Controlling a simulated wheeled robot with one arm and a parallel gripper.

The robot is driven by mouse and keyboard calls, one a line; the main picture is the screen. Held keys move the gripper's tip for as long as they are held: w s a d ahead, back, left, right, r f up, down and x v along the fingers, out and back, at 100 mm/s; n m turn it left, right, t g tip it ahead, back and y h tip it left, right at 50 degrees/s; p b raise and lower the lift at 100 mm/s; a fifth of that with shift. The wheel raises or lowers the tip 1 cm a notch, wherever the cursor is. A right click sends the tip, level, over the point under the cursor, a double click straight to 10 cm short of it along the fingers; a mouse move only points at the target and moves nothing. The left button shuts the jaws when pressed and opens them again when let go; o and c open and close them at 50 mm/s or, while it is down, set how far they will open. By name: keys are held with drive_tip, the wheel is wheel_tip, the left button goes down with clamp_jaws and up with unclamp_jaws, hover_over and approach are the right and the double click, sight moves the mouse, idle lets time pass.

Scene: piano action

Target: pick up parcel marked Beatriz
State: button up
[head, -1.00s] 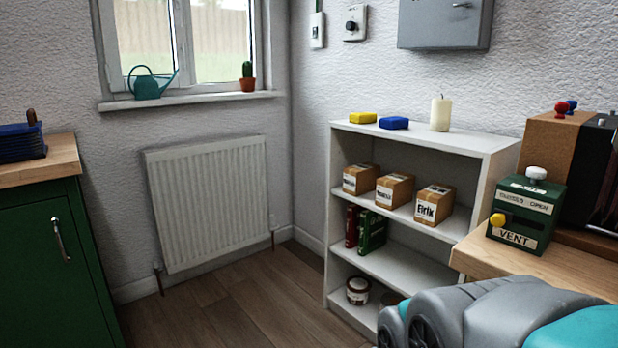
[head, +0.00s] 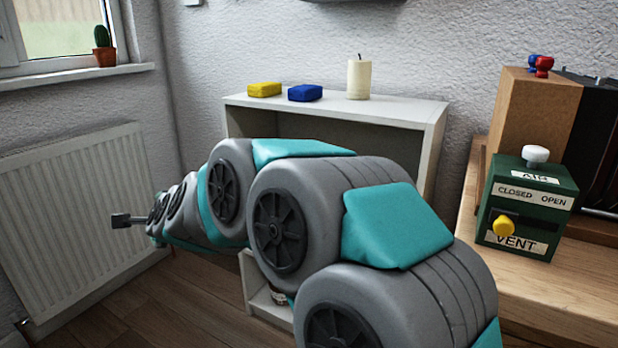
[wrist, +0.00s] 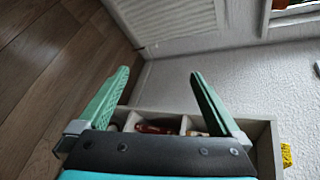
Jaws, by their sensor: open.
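No parcel can be made out now; my arm covers most of the white shelf unit (head: 425,115) where three parcels stood in the earlier head view. One of those read "Eirik"; the other two labels were too small to read. In the wrist view my gripper (wrist: 159,73) is open, with its two green fingers spread and nothing between the tips. The shelf unit (wrist: 262,140) lies at the bottom of that view, partly behind the gripper body, with small reddish and pale things in its compartments that I cannot identify.
On the shelf top are a yellow block (head: 264,89), a blue block (head: 305,93) and a candle (head: 359,78). A radiator (head: 80,215) is at the left. A green vent box (head: 527,205) stands on the wooden worktop (head: 570,265) at the right. Floor shows between radiator and shelf.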

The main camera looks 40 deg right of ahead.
drive_tip(key=w+d+r+m+h, duration=0.2)
drive_tip(key=w+d+m+h, duration=0.15)
drive_tip(key=d+m, duration=0.55)
drive_tip(key=s+d+m+g+h, duration=0.2)
drive_tip(key=d+m+h, duration=0.2)
drive_tip(key=d, duration=0.6)
drive_tip(key=s+d+m+g+h, duration=0.3)
drive_tip(key=d+m+h, duration=0.1)
drive_tip(key=d+m, duration=0.4)
drive_tip(key=s+d+f+m+g+h, duration=0.1)
drive_tip(key=s+d+m+g+h, duration=0.2)
drive_tip(key=d, duration=0.9)
drive_tip(key=shift+d+m+h, duration=0.15)
drive_tip(key=shift+m+h, duration=0.6)
drive_tip(key=shift+m, duration=0.75)
drive_tip(key=shift+w+d, duration=0.2)
drive_tip(key=shift+d, duration=0.25)
drive_tip(key=x, duration=0.4)
drive_tip(key=shift+s+d+p, duration=0.1)
drive_tip(key=shift+s+p, duration=0.1)
drive_tip(key=shift+p, duration=0.1)
drive_tip(key=shift+w+d+f, duration=0.15)
drive_tip(key=shift+w+d, duration=0.15)
drive_tip(key=shift+d, duration=0.25)
